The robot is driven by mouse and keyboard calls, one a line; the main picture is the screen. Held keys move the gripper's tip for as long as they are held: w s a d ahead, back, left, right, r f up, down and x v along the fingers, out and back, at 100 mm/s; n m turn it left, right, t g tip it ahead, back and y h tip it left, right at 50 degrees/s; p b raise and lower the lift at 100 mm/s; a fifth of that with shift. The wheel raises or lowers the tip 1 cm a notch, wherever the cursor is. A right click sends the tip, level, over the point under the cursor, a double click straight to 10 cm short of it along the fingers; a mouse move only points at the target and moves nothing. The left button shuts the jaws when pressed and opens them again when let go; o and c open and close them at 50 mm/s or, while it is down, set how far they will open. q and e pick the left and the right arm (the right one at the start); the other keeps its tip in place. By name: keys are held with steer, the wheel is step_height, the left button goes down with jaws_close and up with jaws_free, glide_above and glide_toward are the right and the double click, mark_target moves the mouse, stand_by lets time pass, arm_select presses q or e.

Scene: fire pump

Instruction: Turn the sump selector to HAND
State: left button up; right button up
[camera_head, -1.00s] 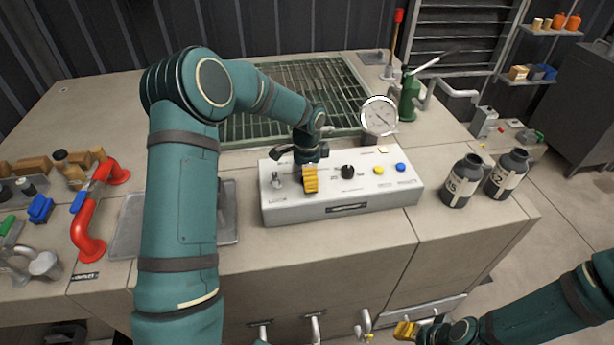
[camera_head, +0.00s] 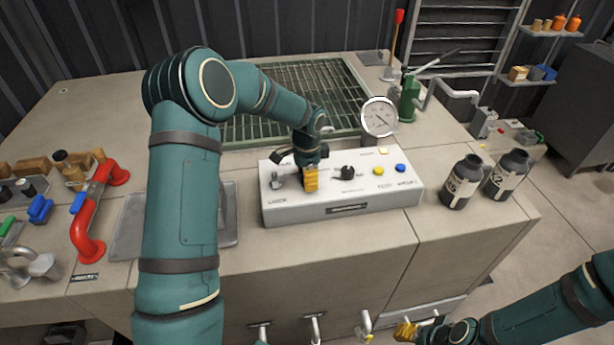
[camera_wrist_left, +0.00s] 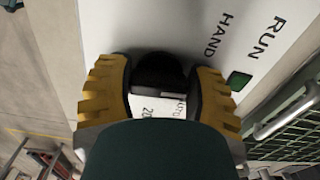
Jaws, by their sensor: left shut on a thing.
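The grey-white control box (camera_head: 345,209) stands on the bench top. My left gripper (camera_head: 311,180) is over its left half, between a metal toggle (camera_head: 276,182) and a black knob (camera_head: 347,172). In the left wrist view, the yellow-padded fingers of this gripper (camera_wrist_left: 158,88) are on both sides of the black sump selector (camera_wrist_left: 152,68) and shut on it. The printed words HAND and RUN show to its right. Part of another label shows between the fingers. The gripper hides the selector in the head view. My right gripper (camera_head: 404,331) is low at the bottom right, its jaws unclear.
A yellow button (camera_head: 378,171) and a blue button (camera_head: 401,168) are on the box's right side. A round gauge (camera_head: 379,117) stands behind it. Two dark bottles (camera_head: 461,182) stand to the right. A red pipe handle (camera_head: 91,214) is at the left.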

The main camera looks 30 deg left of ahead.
arm_select(q)
steer(key=n, duration=0.6)
steer(key=shift+d+r, duration=0.1)
steer(key=shift+d, duration=0.05)
steer(key=n, duration=0.4)
steer(key=shift+d+n, duration=0.1)
steer(key=shift+n, duration=0.3)
steer(key=o, duration=1.2)
step_height(320, 180, up, 12)
steer(key=shift+s, duration=0.1)
stand_by(0.4)
